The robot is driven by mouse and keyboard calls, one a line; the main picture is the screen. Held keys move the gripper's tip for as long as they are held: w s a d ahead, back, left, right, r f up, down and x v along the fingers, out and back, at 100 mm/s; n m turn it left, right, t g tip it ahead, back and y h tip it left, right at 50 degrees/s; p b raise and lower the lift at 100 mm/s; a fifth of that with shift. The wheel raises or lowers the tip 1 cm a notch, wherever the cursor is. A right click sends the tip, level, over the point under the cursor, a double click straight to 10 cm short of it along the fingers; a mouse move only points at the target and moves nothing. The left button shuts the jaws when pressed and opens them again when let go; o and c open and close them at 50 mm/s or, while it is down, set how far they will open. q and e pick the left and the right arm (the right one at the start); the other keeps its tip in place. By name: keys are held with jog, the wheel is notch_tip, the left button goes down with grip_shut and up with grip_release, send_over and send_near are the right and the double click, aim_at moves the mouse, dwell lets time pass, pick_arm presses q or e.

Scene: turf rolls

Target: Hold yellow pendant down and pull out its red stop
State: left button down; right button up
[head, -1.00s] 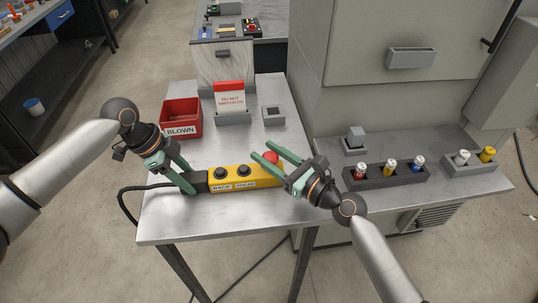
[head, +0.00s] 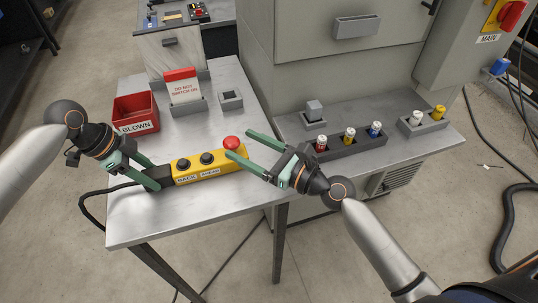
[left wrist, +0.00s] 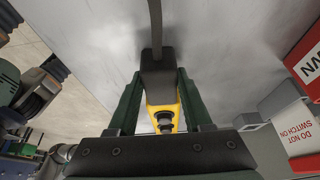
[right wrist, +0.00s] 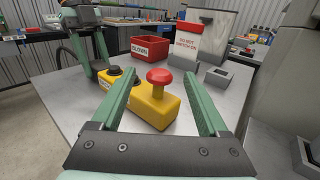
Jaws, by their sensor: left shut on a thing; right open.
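The yellow pendant (head: 210,165) lies on the steel table, with two black buttons labelled BACK and AHEAD and a red mushroom stop (head: 231,143) at its right end. My left gripper (head: 153,182) is shut on the pendant's dark cable end; the left wrist view shows its fingers either side of that dark block (left wrist: 158,75). My right gripper (head: 240,145) is open beside the stop end. In the right wrist view the red stop (right wrist: 159,76) stands between the spread fingers, beyond the tips' near side, and nothing is clamped.
A red BLOWN bin (head: 136,112), a DO NOT SWITCH ON card (head: 182,88) in a grey holder and a small grey socket (head: 230,99) stand behind the pendant. A dark rack (head: 345,145) of coloured fuses sits on the right ledge. The table's front is clear.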

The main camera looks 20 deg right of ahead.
pick_arm(q)
jog(key=shift+s+a+f, duration=0.1)
jog(key=shift+f, duration=0.25)
pick_arm(e)
jog(key=v, duration=0.7)
pick_arm(q)
jog(key=c, duration=0.6)
grip_release()
jog(key=o, duration=0.4)
jog(key=shift+r, duration=0.2)
jog(key=shift+c, duration=0.2)
jog(key=shift+r, duration=0.1)
